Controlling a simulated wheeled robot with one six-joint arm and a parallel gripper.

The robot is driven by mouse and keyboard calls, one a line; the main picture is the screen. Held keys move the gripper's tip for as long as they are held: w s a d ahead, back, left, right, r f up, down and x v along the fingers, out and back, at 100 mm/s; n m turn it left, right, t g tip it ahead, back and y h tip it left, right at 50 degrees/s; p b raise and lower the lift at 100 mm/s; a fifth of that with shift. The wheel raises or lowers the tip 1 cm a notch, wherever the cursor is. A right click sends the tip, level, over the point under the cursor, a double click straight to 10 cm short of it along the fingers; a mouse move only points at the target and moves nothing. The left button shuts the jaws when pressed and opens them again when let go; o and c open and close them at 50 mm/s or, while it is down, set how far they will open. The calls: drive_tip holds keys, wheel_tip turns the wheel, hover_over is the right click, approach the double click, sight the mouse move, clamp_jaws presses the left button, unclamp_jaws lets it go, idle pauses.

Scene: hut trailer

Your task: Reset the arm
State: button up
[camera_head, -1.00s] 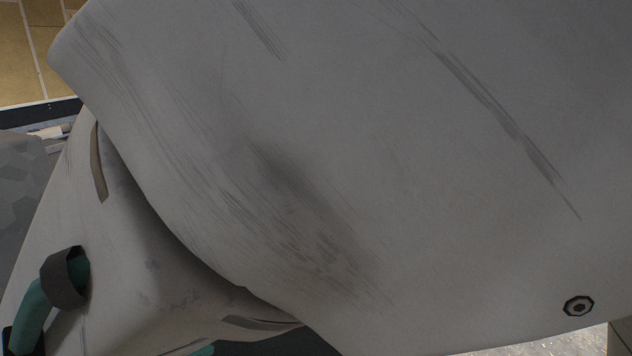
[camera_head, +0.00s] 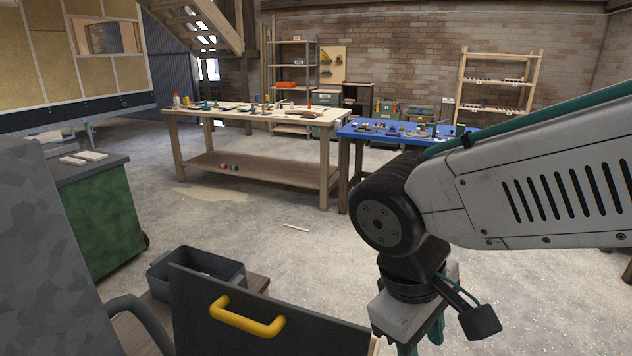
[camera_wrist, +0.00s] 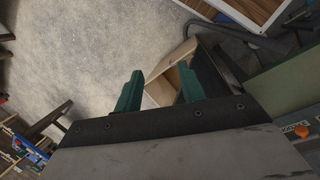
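My gripper (camera_wrist: 160,72) shows in the wrist view with its two green fingers spread apart and nothing between them. In the head view my arm comes in from the right and bends down at a dark joint. My gripper (camera_head: 422,340) hangs below it at the bottom edge, where its fingertips are cut off. It is to the right of a dark panel (camera_head: 200,308) with a yellow handle (camera_head: 247,318). The wrist view looks down past the fingers at a pale, speckled floor (camera_wrist: 110,40) and a light wooden piece (camera_wrist: 165,78).
A grey bin (camera_head: 228,272) stands behind the panel. A green cabinet (camera_head: 98,228) is at left. A wooden workbench (camera_head: 250,172) and a blue-topped table (camera_head: 352,130), both with small items on top, stand further back. The concrete floor (camera_head: 290,255) between is mostly clear.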

drive_tip(key=s+d+r+m+y, duration=0.1)
drive_tip(key=s+d+m, duration=0.1)
drive_tip(key=d+m, duration=0.2)
drive_tip(key=s+d+r+m+t+y, duration=0.1)
drive_tip(key=s+d+r+m+y, duration=0.1)
drive_tip(key=d, duration=0.7)
drive_tip(key=shift+s+r+m+t, duration=0.15)
drive_tip(key=shift+r+m+t, duration=0.15)
drive_tip(key=shift+m, duration=0.6)
